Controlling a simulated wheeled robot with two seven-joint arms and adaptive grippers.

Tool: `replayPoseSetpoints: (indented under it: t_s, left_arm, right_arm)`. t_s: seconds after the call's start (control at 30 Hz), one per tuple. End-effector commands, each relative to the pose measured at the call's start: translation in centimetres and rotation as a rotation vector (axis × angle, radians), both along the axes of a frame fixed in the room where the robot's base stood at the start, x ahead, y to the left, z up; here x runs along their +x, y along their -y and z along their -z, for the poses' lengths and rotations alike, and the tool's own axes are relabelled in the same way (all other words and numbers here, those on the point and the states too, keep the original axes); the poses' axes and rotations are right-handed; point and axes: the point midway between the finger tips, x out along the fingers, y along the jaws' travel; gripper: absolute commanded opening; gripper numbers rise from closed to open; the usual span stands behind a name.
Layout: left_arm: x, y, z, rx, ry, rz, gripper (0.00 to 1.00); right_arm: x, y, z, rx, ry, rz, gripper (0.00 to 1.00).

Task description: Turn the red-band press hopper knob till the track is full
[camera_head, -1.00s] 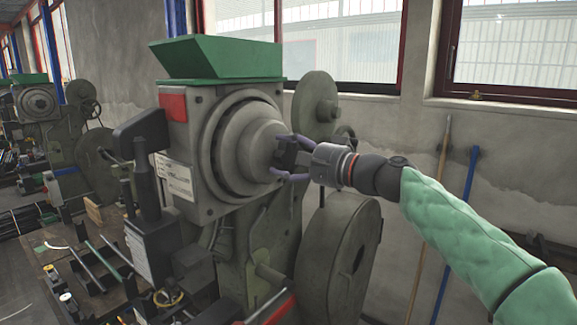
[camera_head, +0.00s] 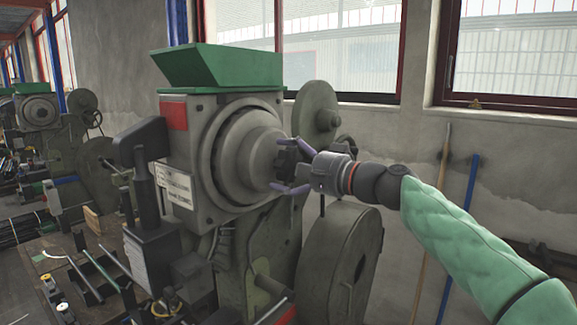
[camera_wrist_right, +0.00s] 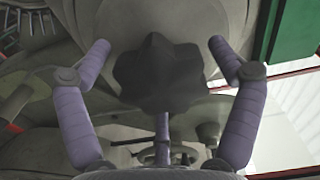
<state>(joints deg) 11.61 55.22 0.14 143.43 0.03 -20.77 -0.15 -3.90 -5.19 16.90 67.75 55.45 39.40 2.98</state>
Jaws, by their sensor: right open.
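The red-band press stands in the middle of the head view, with a red patch (camera_head: 173,113) on its grey body (camera_head: 180,153) and a green hopper (camera_head: 220,67) on top. A round stepped hub (camera_head: 245,150) faces right, with the dark lobed hopper knob (camera_head: 287,165) at its centre. The knob also shows in the right wrist view (camera_wrist_right: 158,72). My right gripper (camera_head: 291,165) is open, its two purple fingers (camera_wrist_right: 158,55) on either side of the knob, with gaps visible in the wrist view. The track's fill cannot be made out. My left gripper is out of view.
A second green-topped press (camera_head: 38,110) stands at the far left. A cluttered workbench (camera_head: 100,235) with rods and small parts lies at lower left. A large wheel (camera_head: 340,262) sits below my right gripper. Two poles (camera_head: 461,235) lean on the wall at right.

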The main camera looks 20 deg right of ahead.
Motion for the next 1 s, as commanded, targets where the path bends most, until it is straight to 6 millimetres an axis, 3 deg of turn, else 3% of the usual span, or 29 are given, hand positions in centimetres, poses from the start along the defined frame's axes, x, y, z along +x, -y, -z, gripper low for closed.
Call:
replayPoseSetpoints:
  t_s: [0.27,0.7,1.0]
  left_arm:
    - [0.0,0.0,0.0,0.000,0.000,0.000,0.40]
    - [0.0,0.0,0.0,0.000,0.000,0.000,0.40]
    - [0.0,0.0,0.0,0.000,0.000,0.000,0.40]
  right_arm:
    - [-0.7,0.7,-0.1,0.000,0.002,0.003,0.92]
    - [-7.0,5.6,0.0,0.000,0.000,0.005,0.92]
    - [-9.3,7.3,0.0,0.000,0.000,0.001,0.92]
